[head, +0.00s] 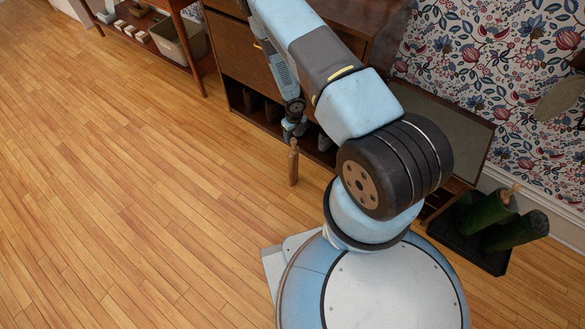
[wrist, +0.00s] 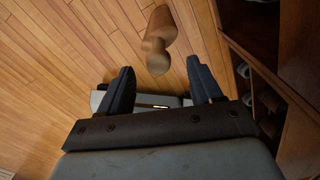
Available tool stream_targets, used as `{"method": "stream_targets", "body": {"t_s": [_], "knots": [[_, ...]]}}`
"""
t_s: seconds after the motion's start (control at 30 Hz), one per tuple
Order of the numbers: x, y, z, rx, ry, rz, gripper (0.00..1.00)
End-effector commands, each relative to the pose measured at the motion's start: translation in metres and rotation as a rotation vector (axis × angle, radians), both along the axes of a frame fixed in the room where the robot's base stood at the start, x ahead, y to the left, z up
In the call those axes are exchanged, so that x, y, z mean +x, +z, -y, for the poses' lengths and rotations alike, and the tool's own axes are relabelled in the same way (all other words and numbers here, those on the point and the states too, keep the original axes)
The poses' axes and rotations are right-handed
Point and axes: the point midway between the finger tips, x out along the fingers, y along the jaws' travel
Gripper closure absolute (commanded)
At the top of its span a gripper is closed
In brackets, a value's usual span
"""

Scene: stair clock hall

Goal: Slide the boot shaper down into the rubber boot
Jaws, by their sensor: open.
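The wooden boot shaper (head: 293,164) shows upright just below my gripper (head: 293,127) in the head view, in front of the dark cabinet. In the wrist view, the boot shaper (wrist: 163,30) lies just beyond and between the spread fingertips of my gripper (wrist: 160,66), apart from both. My gripper is open and empty. Two dark green rubber boots stand on a black tray (head: 466,240) at the right. The left boot (head: 483,212) has a pale wooden piece at its top; the right boot (head: 517,232) shows no wood.
The brown cabinet (head: 262,62) has open cubbies with shoes, close beside my gripper; they also show at the right of the wrist view. A shelf table with a grey bin (head: 178,42) stands at the top left. The wooden floor (head: 130,180) at the left is clear.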

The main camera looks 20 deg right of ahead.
Motion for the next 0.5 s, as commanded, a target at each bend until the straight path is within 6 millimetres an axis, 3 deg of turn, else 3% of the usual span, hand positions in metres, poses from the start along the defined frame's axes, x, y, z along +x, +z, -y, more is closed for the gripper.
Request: {"method": "stream_targets", "body": {"t_s": [0.27, 0.5], "knots": [[0.000, -0.014, 0.000, -0.001, -0.001, 0.000, 0.36], [-0.003, -0.042, -0.002, -0.001, -0.001, -0.001, 0.36]]}}
